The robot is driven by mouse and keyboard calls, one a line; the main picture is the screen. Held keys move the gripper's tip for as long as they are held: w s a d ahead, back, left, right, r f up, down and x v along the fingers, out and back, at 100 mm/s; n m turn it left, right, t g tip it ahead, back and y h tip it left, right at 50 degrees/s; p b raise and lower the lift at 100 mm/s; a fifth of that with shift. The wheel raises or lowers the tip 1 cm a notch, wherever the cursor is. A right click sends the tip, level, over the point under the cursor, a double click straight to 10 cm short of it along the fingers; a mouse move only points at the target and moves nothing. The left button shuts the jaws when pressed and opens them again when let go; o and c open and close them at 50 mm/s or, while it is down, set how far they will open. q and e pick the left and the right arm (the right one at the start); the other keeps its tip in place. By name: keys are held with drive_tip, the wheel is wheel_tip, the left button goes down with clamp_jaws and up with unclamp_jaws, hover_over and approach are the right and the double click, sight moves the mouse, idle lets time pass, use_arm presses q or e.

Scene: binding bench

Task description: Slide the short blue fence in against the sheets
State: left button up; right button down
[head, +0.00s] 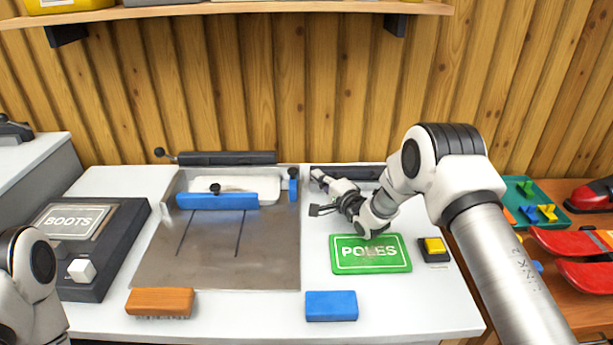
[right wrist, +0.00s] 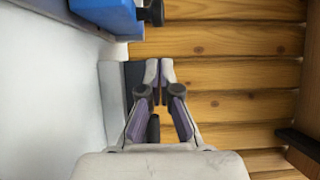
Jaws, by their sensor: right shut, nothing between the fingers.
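The short blue fence (head: 293,190), with a black knob on top, stands at the back right edge of the grey metal plate (head: 180,262). The white sheets (head: 235,184) lie at the back of the plate, with a gap between them and the short fence. My right gripper (head: 317,175) is shut and empty, just right of the short fence and apart from it. In the right wrist view, its fingertips (right wrist: 159,72) are together, and a blue fence (right wrist: 104,14) with a black knob shows at upper left. My left gripper is out of view.
A long blue fence (head: 217,201) stands in front of the sheets. An orange block (head: 161,302) and a blue block (head: 331,306) lie near the front. The green POLES sign (head: 371,254) and yellow button (head: 433,246) are right. The plate's front is clear.

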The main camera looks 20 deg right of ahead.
sight(293, 180)
drive_tip(key=shift+w+a, duration=0.35)
drive_tip(key=shift+a, duration=0.5)
drive_tip(key=shift+w+a, duration=0.35)
drive_tip(key=shift+a, duration=0.45)
drive_tip(key=a, duration=0.2)
drive_tip(key=w+a+b, duration=0.1)
drive_tip(key=a, duration=0.3)
drive_tip(key=shift+w+a+b, duration=0.1)
drive_tip(key=shift+w+b, duration=0.25)
drive_tip(key=shift+w, duration=0.05)
